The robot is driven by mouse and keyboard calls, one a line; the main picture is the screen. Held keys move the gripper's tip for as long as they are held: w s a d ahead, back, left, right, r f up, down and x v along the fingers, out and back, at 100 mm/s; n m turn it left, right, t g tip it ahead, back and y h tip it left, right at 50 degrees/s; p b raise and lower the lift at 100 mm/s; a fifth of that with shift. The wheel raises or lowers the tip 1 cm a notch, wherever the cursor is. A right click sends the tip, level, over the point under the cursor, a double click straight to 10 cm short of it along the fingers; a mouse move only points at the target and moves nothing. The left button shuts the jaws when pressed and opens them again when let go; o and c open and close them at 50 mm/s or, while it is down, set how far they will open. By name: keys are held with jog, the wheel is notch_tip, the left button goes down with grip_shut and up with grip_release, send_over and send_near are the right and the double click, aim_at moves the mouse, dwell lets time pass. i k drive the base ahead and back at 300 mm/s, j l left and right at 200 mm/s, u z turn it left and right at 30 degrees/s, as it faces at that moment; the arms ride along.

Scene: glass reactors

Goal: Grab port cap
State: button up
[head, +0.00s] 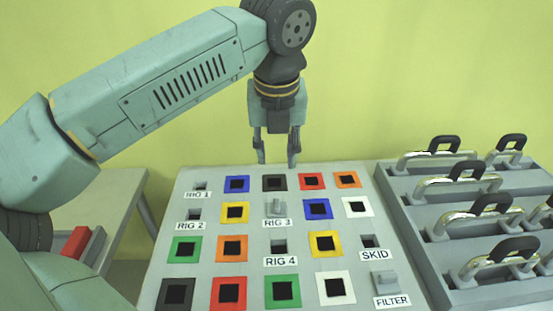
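My gripper (277,160) points straight down over the back edge of the grey panel (165,255). Its two fingers are apart with nothing between them. Just in front of it in the picture is a black-framed square opening (274,183). A small grey upright piece (276,208) stands in the panel above the RIG 3 label. A similar grey piece (385,282) stands above the FILTER label. Either could be a port cap; I cannot tell which is meant. The gripper appears above the panel and apart from both pieces.
The panel has several square openings with coloured frames. To the right, a grey rack (455,250) holds several metal parts with black handles (488,210). At left, a side table (115,185) stands near a red block (75,243). A yellow-green wall is behind.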

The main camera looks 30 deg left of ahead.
aim_at(385, 282)
jog(key=k+l, duration=0.75)
jog(key=l, duration=0.1)
